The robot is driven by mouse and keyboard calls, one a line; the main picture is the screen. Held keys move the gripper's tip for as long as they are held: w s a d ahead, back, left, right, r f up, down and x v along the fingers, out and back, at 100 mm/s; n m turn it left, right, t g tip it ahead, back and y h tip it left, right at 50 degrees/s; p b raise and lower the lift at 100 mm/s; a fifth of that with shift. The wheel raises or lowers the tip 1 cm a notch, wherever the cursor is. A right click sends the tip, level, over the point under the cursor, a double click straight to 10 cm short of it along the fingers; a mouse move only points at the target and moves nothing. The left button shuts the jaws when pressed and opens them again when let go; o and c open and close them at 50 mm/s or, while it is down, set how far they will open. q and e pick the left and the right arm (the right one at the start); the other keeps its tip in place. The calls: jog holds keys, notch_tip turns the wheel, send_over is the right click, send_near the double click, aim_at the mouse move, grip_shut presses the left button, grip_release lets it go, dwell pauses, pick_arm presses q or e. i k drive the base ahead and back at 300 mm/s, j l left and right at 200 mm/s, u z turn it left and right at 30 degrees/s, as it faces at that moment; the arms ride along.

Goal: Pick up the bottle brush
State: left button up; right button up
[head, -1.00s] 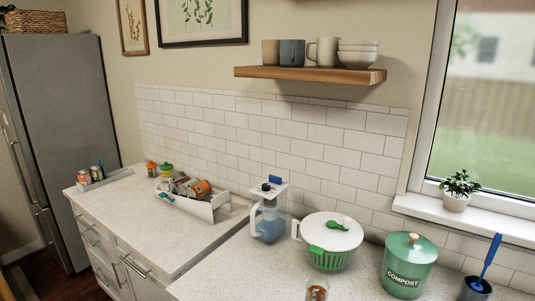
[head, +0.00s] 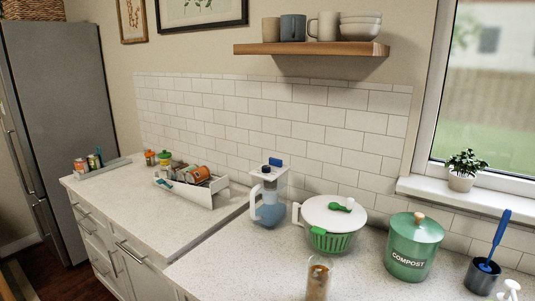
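A brush with a blue handle (head: 499,231), which looks like the bottle brush, stands tilted in a dark cup (head: 480,280) at the right end of the counter in the head view. Its head is down in the cup and mostly hidden. The handle leans up and to the right. Neither of my grippers shows in the head view.
A green compost bin (head: 412,247) stands left of the cup. A salad spinner (head: 331,224), a pitcher (head: 268,212) and a glass (head: 318,278) stand farther left. A small white object (head: 509,291) sits in front of the cup. A potted plant (head: 462,170) is on the windowsill.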

aim_at(507, 214)
jog(key=z, duration=1.45)
